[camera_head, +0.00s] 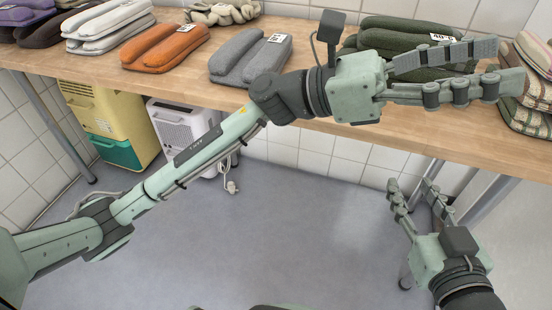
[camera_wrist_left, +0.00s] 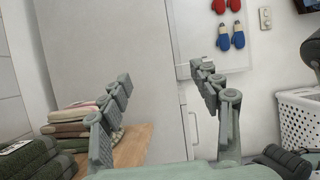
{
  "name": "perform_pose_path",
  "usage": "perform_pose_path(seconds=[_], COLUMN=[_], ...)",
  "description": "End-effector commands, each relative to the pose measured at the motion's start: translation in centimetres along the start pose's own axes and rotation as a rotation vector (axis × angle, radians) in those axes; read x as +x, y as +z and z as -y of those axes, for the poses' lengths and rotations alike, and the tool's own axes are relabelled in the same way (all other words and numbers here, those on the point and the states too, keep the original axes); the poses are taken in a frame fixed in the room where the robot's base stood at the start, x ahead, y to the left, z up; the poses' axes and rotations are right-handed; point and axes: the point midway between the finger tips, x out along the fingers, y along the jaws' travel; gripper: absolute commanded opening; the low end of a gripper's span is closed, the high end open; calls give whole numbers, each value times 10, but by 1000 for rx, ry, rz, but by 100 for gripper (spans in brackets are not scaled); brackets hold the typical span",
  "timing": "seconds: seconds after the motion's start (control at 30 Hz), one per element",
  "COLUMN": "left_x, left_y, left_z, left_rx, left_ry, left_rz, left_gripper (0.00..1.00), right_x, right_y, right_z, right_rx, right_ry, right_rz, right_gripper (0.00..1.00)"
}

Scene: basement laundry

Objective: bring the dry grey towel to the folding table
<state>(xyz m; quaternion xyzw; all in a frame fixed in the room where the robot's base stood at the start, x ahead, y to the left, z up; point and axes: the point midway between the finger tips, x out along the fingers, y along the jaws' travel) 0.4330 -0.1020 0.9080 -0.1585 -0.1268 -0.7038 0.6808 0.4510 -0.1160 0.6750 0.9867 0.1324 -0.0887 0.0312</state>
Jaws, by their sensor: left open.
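A folded grey towel (camera_head: 245,58) with a small white tag lies on the long wooden tabletop (camera_head: 190,84), left of my left gripper and beyond my left forearm. I cannot read its tag. My left gripper (camera_head: 508,65) is open and empty, held over the right part of the tabletop in front of a dark green folded towel (camera_head: 400,36). Its spread fingers also show in the left wrist view (camera_wrist_left: 160,88), with nothing between them. My right gripper (camera_head: 410,183) is open and empty, low over the floor at the right, below the table edge.
An orange towel (camera_head: 165,46), white towels (camera_head: 110,22) and plaid towels (camera_head: 535,85) also lie on the tabletop. A yellow-and-green appliance (camera_head: 108,118) and a white unit (camera_head: 185,128) stand beneath. A white basket (camera_wrist_left: 302,118) stands at right in the wrist view. The floor in front is clear.

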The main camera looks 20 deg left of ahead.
Motion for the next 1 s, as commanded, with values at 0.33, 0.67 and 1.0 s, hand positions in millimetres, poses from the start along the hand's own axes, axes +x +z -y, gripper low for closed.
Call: perform_pose_path(seconds=[0.33,0.67,1.0], left_x=[-179,-288,-293], left_y=[-17,-120,-127], left_z=[-65,-22,-17], left_rx=[-1537,-2184,-2218], left_ry=[514,669,676], left_rz=[1066,1772,1821], left_gripper=[63,63,63], right_x=[0,0,0], right_y=[0,0,0], right_z=[0,0,0], right_rx=[0,0,0], right_ry=[-1,-1,-1], right_rz=[0,1,1], right_gripper=[40,40,40])
